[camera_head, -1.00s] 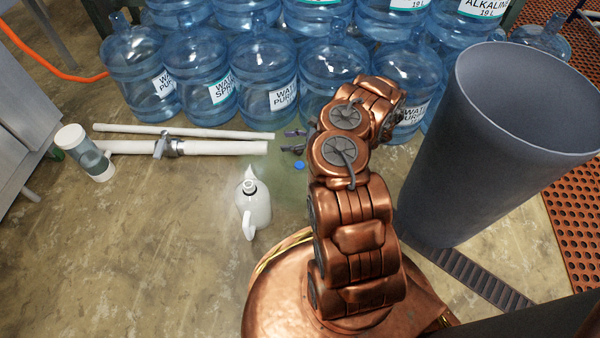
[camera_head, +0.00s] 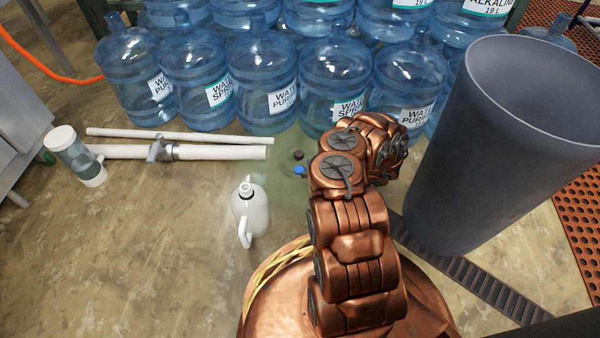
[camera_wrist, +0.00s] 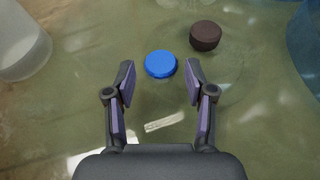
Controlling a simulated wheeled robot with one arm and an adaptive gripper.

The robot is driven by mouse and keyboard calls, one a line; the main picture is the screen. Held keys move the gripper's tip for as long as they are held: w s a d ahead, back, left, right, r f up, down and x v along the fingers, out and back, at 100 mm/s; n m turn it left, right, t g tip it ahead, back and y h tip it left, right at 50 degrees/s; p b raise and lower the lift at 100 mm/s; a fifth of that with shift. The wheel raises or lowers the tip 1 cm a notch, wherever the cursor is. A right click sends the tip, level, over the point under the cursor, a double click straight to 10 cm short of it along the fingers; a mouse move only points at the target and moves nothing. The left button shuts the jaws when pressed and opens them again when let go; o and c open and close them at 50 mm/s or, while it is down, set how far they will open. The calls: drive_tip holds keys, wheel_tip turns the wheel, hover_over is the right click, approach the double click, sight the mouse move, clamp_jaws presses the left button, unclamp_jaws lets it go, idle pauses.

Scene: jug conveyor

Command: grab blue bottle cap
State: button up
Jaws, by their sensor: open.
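The blue bottle cap (camera_wrist: 160,64) lies on the floor, just beyond and between my fingertips in the wrist view. It also shows as a small blue spot left of my arm in the head view (camera_head: 299,172). My gripper (camera_wrist: 160,75) is open, with its two fingers apart and nothing between them. I cannot tell its height above the floor. In the head view the gripper is mostly hidden behind my arm.
A dark brown cap (camera_wrist: 205,36) lies beyond the blue one, to its right. A white jug (camera_head: 250,212) stands left of my arm. White pipes (camera_head: 215,152) lie further left. Large water bottles (camera_head: 262,85) line the back. A grey bin (camera_head: 490,150) stands right.

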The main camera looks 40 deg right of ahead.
sight(300, 169)
drive_tip(key=b+x, duration=0.1)
drive_tip(key=x, duration=0.1)
drive_tip(key=b+x, duration=0.1)
drive_tip(key=x, duration=0.1)
drive_tip(key=shift+s+f, duration=0.15)
drive_tip(key=shift+f, duration=0.2)
drive_tip(key=shift+r, duration=0.1)
drive_tip(key=c, duration=0.5)
drive_tip(key=shift+r, duration=0.1)
